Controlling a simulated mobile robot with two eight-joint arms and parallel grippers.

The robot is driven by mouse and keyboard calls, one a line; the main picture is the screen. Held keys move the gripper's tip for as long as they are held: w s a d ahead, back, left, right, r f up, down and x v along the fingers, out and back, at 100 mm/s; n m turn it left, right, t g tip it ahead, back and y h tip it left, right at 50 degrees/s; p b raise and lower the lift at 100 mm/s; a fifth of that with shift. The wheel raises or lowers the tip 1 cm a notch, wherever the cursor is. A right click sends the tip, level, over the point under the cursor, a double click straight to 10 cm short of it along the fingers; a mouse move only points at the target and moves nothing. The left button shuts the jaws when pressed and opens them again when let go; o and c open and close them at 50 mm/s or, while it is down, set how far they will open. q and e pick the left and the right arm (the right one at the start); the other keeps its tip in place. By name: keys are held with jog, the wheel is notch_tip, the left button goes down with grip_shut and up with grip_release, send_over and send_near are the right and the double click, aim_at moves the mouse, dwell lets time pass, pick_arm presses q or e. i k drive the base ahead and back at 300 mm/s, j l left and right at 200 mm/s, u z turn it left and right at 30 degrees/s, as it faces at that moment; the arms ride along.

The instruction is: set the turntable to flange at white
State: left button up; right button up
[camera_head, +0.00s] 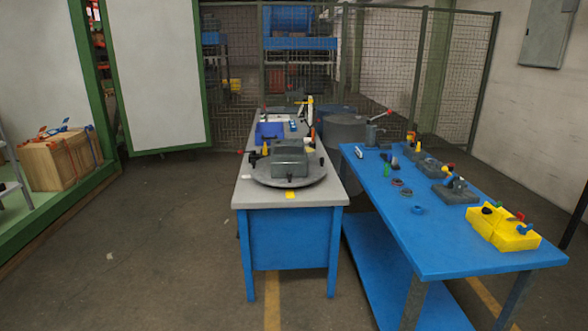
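The round grey turntable (270,181) lies on the near end of the grey-topped table with blue legs. A grey box-shaped housing (289,163) sits on it. A dark part sticks out at the turntable's left, and a yellow piece and a red-tipped piece stand behind the housing. Which part is the flange is too small to tell. A small white marker (246,177) lies on the tabletop left of the turntable. A yellow marker (290,195) lies at its front. A small green piece shows on the housing's front side. Neither of my grippers is in view.
A long blue table (400,225) stands to the right, holding grey fixtures, rings and a yellow block (503,229). A blue bin (270,130) sits farther back on the grey table. A grey drum (346,135) stands between the tables. The floor at left is clear.

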aim_at(288, 164)
jog(key=i+l, duration=0.15)
jog(key=i, duration=0.6)
jog(key=i+l+u, duration=0.1)
jog(key=i, duration=0.6)
